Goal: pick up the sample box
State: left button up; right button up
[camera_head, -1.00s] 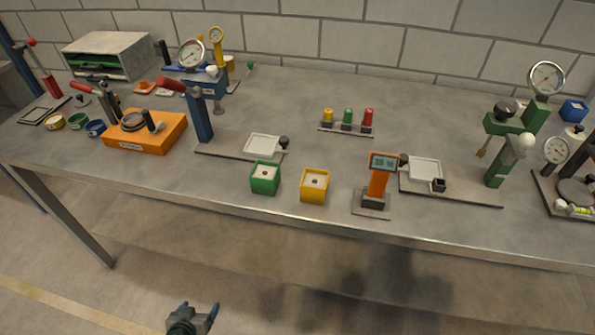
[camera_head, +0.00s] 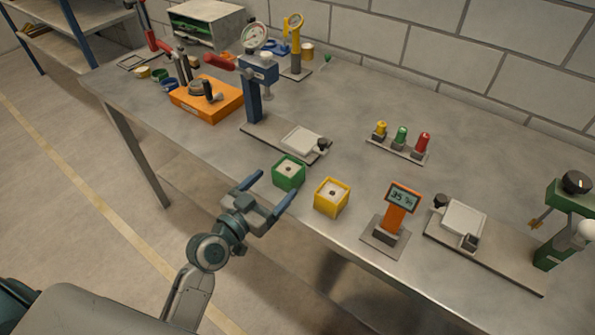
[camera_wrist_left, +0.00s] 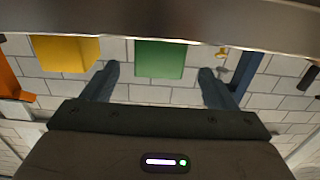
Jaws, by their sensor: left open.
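Two small open-topped boxes stand near the table's front edge, a green box (camera_head: 289,173) and a yellow box (camera_head: 331,197) to its right. Each has a pale top with a dark spot. I cannot tell which one is the sample box. My left gripper (camera_head: 269,191) is open and empty, just in front of the green box and apart from it. In the left wrist view the green box (camera_wrist_left: 161,59) shows between the two spread fingers, beyond their tips. The yellow box (camera_wrist_left: 65,53) is left of them there. My right gripper is not in view.
An orange-framed digital display (camera_head: 403,199) stands right of the yellow box. A blue press (camera_head: 256,90) with a plate stands behind the green box. Three coloured knobs (camera_head: 401,138) sit farther back. The table's front edge (camera_wrist_left: 160,27) crosses the wrist view.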

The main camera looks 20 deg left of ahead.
aim_at(295, 163)
pick_arm(q)
jog(key=shift+w+d+r, duration=0.15)
jog(key=shift+w+r, duration=0.1)
jog(key=shift+w, duration=0.45)
jog(key=shift+w+p, duration=0.35)
jog(key=shift+w+d, duration=0.3)
jog(key=shift+w, duration=0.3)
jog(key=p+x, duration=0.2)
jog(key=x, duration=0.2)
jog(key=shift+w+d+p, duration=0.15)
jog(key=shift+d+p, duration=0.05)
jog(key=shift+p, duration=0.1)
jog(key=shift+w+d+f, duration=0.1)
jog(key=shift+w, duration=0.25)
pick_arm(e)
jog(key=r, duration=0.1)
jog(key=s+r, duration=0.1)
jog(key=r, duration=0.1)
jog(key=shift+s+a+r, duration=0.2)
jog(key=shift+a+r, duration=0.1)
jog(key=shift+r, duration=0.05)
pick_arm(q)
jog(key=shift+c, duration=0.4)
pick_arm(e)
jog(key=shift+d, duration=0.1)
pick_arm(q)
jog(key=c, duration=1.1)
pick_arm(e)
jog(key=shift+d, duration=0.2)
